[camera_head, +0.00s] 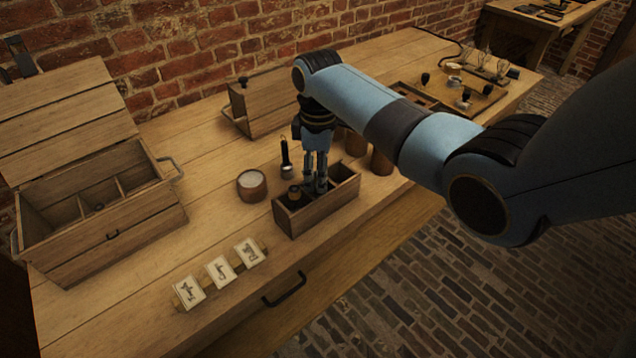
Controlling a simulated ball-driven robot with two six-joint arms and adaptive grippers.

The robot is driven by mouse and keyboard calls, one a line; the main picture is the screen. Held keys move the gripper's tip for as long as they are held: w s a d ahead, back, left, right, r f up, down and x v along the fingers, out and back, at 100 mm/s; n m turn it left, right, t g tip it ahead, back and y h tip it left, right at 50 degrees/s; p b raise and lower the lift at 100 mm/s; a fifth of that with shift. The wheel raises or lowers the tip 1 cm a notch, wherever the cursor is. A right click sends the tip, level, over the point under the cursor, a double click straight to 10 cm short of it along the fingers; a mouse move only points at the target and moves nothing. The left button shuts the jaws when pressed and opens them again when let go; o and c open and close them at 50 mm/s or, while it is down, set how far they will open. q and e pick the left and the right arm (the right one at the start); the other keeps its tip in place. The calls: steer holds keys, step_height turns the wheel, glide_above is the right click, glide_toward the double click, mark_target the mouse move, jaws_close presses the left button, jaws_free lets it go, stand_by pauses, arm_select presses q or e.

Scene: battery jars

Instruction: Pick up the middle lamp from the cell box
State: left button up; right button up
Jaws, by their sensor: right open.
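The cell box (318,213) is a small open wooden box near the front of the bench. A dark round item (294,194) stands in its left part. My right gripper (316,188) points straight down into the middle of the box, its fingers apart. The fingers and the box wall hide what is between them, so I cannot make out the middle lamp. My left gripper is not in view.
A cup of white stuff (252,184) and a dark-handled tool (286,162) stand left of the box. Brown jars (381,161) stand behind it. A lidded compartment chest (110,235) is at left, three picture cards (220,270) in front, a tray (425,98) at back right.

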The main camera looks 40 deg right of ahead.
steer(key=shift+w+f, duration=0.1)
steer(key=shift+f, duration=0.55)
jaws_close()
